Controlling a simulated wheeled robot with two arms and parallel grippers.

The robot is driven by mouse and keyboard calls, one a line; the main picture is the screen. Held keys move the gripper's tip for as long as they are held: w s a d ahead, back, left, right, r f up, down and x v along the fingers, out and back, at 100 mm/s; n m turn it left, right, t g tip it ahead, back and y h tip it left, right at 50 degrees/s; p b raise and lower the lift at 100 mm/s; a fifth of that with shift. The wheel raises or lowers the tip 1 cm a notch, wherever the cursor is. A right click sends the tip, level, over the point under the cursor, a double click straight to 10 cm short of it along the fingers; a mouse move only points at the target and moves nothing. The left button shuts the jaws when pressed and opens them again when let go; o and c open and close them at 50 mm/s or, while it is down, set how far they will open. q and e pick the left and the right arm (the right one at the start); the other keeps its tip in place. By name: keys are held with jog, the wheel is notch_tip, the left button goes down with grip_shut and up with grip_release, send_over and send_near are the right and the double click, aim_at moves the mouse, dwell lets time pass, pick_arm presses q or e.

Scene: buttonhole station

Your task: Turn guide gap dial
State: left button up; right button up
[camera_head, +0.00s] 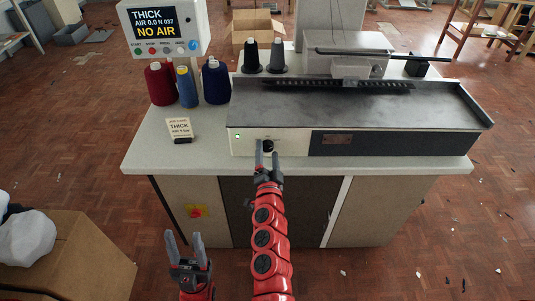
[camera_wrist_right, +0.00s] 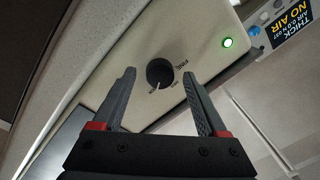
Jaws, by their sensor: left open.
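The guide gap dial is a small black round knob (camera_head: 268,146) on the cream front panel of the machine. My left gripper (camera_head: 184,237) is open and empty, low at the left, away from the table.
A display (camera_head: 166,28) reads THICK, AIR 0.0 N 037, NO AIR. A small card (camera_head: 179,128) reading THICK stands on the table (camera_head: 150,160). Thread cones (camera_head: 161,84) stand behind it. A green light (camera_wrist_right: 228,43) glows on the panel. A cardboard box (camera_head: 70,250) stands at lower left.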

jog(key=s+f, duration=0.1)
jog(key=s, duration=1.6)
jog(key=shift+s+d, duration=0.2)
jog(key=shift+d, duration=0.05)
